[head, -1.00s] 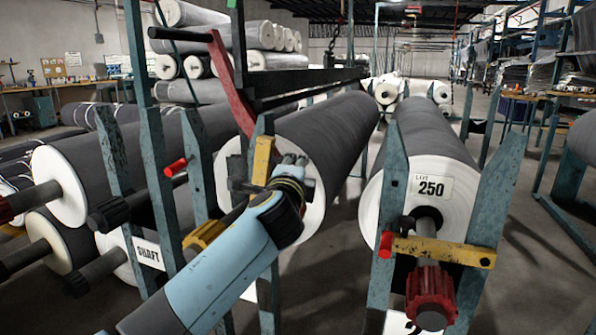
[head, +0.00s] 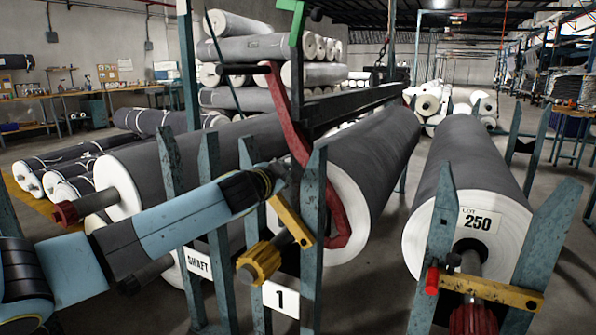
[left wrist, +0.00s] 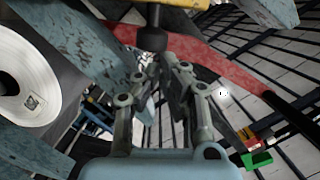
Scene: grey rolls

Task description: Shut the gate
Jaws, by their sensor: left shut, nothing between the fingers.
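The yellow gate bar (head: 290,221) is on the blue stand of the middle grey roll (head: 376,160). It is tilted, its bolted lower end at the right post and its upper end leaning left. It crosses in front of the roll's shaft, above a yellow hand knob (head: 258,262). My left gripper (head: 284,176) is shut and empty, close to the bar's upper end; I cannot tell if they touch. In the left wrist view my fingers (left wrist: 160,75) point at a dark knob, with a yellow piece (left wrist: 182,4) at the top edge. My right gripper is not in view.
A red curved arm (head: 290,125) hangs close behind my left gripper. Blue posts (head: 313,220) stand close around my gripper.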

